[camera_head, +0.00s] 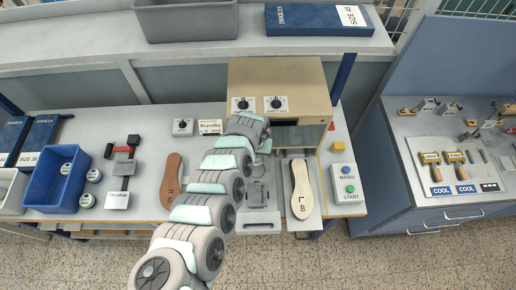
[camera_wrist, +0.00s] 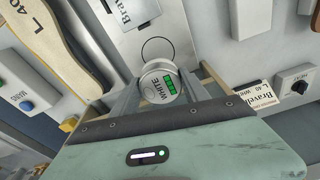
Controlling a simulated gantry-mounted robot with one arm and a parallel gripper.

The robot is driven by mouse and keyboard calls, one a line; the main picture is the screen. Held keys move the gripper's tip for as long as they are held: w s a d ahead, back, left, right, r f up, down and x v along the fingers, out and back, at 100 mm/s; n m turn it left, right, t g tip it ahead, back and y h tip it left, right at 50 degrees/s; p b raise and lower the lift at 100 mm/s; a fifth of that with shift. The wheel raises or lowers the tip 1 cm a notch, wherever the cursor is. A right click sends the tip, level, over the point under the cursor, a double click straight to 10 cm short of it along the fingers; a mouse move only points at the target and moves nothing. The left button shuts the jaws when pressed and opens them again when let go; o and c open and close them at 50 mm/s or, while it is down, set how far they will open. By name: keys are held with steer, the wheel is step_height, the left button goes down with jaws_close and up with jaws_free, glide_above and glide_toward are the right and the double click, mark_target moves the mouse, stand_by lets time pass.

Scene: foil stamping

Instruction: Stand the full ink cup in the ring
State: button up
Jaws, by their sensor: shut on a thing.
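My gripper (camera_wrist: 158,80) is shut on a round grey ink cup (camera_wrist: 155,94). The cup's lid faces the wrist camera and carries the word WHITE and a green level mark with several filled bars. A thin dark ring (camera_wrist: 141,48) shows just beyond the cup in the wrist view, on a pale metal plate (camera_wrist: 130,20). The cup's edge meets or overlaps the near side of the ring in the picture; I cannot tell its height above the plate.
A blue bin (camera_head: 45,190) with ink cups stands at the left, with several cups beside it. A brown insole (camera_head: 172,180) lies left of my arm and a pale insole (camera_head: 301,185) right of it. A button box (camera_head: 347,183) stands at the bench's right end.

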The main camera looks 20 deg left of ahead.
steer(key=shift+s+f+b, duration=0.1)
steer(key=shift+f+b, duration=3.7)
steer(key=shift+b, duration=0.3)
steer(key=shift+p, duration=0.35)
steer(key=shift+f, duration=0.35)
steer(key=shift+r+p, duration=0.1)
steer(key=shift+p, duration=0.45)
steer(key=shift+f+p, duration=0.3)
steer(key=shift+f, duration=0.15)
steer(key=o, duration=1.7)
steer(key=shift+r, duration=0.1)
steer(key=r, duration=0.3)
steer(key=s+r, duration=0.1)
steer(key=r, duration=0.3)
steer(key=r+p, duration=0.1)
steer(key=r, duration=0.2)
steer(key=shift+s+d+r, duration=0.2)
steer(key=shift+r, duration=0.05)
